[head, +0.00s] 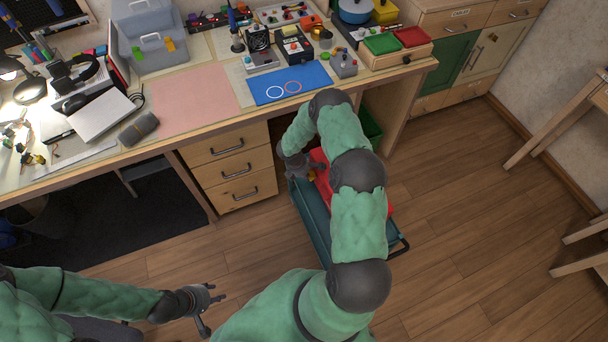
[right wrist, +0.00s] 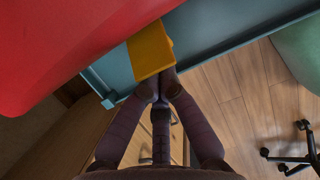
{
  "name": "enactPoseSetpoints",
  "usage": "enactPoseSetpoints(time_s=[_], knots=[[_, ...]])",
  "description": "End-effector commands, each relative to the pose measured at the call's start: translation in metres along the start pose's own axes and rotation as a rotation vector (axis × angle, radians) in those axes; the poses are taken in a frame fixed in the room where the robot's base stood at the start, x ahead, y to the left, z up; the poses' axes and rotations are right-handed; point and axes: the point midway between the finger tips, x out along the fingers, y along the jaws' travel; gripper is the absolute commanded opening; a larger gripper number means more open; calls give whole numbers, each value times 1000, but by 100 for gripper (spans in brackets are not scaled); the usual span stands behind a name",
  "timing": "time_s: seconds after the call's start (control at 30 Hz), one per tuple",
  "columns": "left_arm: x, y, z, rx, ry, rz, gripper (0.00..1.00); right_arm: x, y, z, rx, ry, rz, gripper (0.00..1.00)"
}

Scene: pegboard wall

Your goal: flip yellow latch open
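The yellow latch (right wrist: 150,50) is a flat tab between a red curved body (right wrist: 70,45) and a teal part (right wrist: 215,35) in the right wrist view. In the head view a small bit of the latch (head: 317,173) shows beside my right gripper (head: 300,172). The fingers of my right gripper (right wrist: 160,82) come together at the latch's lower edge. They look shut; I cannot tell whether they touch or pinch it. My left gripper (head: 212,307) is open and empty above the floor. My right arm hides much of the red and teal object.
The workbench (head: 215,122) with its drawers (head: 235,168) stands just left of the right gripper. A green bin (head: 370,125) is under the bench, behind my right arm. A black mat (head: 140,215) lies at left. The wooden floor (head: 480,200) at right is clear.

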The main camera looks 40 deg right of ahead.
Motion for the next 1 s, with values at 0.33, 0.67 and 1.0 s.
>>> enactPoseSetpoints(time_s=[0.33,0.67,1.0], knots=[[-7,3,0,0,1,0,40,-14,0,4,-1,0,0,0],[-7,2,0,0,1,0,40,-14,0,4,-1,0,0,0],[-20,7,0,0,1,0,40,-51,5,-13,-1,0,4,0]])
